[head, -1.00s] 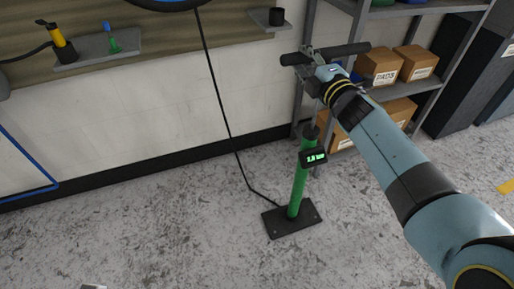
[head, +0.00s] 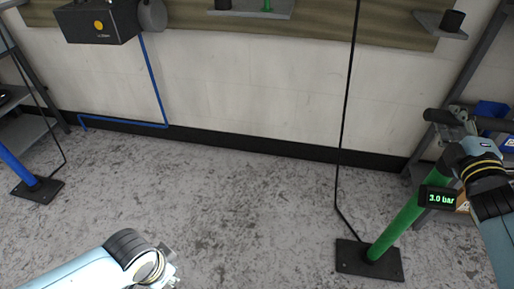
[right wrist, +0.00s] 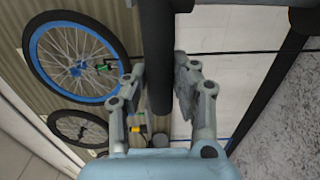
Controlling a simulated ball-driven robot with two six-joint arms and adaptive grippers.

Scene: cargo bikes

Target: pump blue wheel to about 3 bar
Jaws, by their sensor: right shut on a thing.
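The green floor pump (head: 398,230) stands on its dark base plate (head: 369,260) at the right of the head view. My right gripper (head: 464,127) is shut on the dark pump handle (head: 436,115), low near the top of the barrel. The handle (right wrist: 158,50) also passes between my fingers in the right wrist view. The blue-rimmed wheel (right wrist: 37,60) hangs at the left there. My left gripper (head: 170,268) is at the bottom of the head view, partly seen; its jaws are unclear.
A black hose (head: 345,110) runs up from the pump base. A blue pump (head: 17,168) stands at the far left. A black box (head: 100,22) and a blue pipe (head: 153,80) are on the wall. The floor between the pumps is clear.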

